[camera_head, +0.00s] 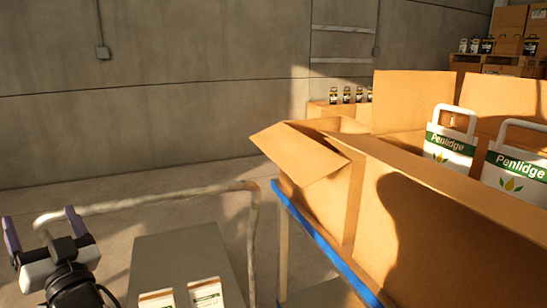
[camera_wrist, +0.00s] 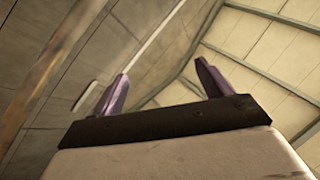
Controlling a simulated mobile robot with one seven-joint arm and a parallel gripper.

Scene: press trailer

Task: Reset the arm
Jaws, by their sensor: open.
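My gripper (camera_head: 43,229) is at the lower left of the head view, raised in front of the concrete wall. Its two purple fingers stand apart with nothing between them. In the wrist view my gripper (camera_wrist: 160,88) is also open and empty, and it faces the upper wall and the ceiling. No object touches it.
A cart with a pale rail (camera_head: 150,200) and grey deck (camera_head: 180,250) stands beside my gripper, with two white packages (camera_head: 206,292) at its near edge. Open cardboard boxes (camera_head: 430,215) with white Penlidge bags (camera_head: 450,138) fill the right. The floor at left is clear.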

